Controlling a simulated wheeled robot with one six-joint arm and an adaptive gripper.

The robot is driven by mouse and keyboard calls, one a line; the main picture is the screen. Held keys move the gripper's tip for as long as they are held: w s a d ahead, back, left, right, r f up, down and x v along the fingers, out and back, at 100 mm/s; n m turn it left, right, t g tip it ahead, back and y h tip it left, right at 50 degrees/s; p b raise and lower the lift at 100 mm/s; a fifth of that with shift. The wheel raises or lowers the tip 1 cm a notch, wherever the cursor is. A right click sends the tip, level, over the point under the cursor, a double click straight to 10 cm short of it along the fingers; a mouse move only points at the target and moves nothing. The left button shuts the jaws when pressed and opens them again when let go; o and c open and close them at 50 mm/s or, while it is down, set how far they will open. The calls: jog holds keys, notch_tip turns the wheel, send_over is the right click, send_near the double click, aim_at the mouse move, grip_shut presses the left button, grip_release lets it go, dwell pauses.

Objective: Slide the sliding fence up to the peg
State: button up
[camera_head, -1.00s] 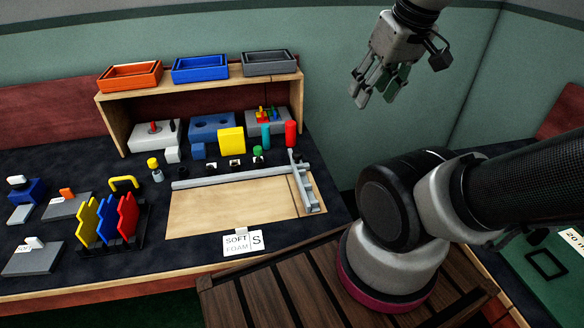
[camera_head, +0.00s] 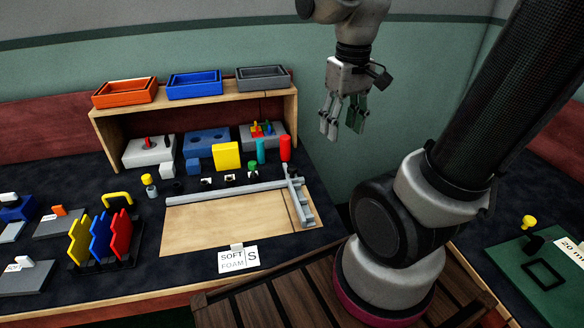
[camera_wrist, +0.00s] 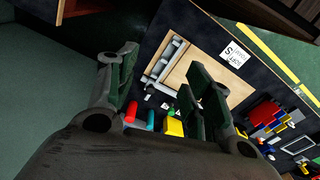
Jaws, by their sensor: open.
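The wooden board (camera_head: 225,220) lies on the dark bench, with a long grey rail (camera_head: 225,192) along its back edge. The grey sliding fence (camera_head: 299,203) stands across the board's right end, meeting the rail at the back; it also shows in the wrist view (camera_wrist: 157,68). I cannot make out for certain which small part is the peg. My gripper (camera_head: 343,122) is open and empty, high in the air to the right of and behind the fence, fingers pointing down.
A wooden shelf (camera_head: 110,135) with orange, blue and grey trays stands behind the board. A yellow block (camera_head: 226,156), a teal cylinder (camera_head: 261,151) and a red cylinder (camera_head: 285,149) stand near the rail. A "SOFT FOAM" card (camera_head: 238,259) stands in front.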

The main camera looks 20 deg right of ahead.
jog(key=w+a+f+n+g, duration=0.2)
jog(key=w+f+n, duration=0.1)
jog(key=w+f, duration=1)
jog(key=n+t, duration=0.1)
jog(key=n, duration=0.1)
send_over(292, 168)
jog(key=f, duration=0.2)
jog(key=shift+s+f, duration=0.35)
jog(key=shift+s, duration=0.05)
jog(key=shift+w+r+n+t, duration=0.1)
jog(key=shift+w+n+t, duration=0.2)
jog(key=shift+w+n, duration=0.1)
jog(key=shift+f, duration=0.25)
notch_tip(292, 168, down, 7)
jog(key=shift+f, duration=0.1)
jog(key=shift+c, duration=0.4)
jog(key=shift+a, duration=0.1)
grip_shut()
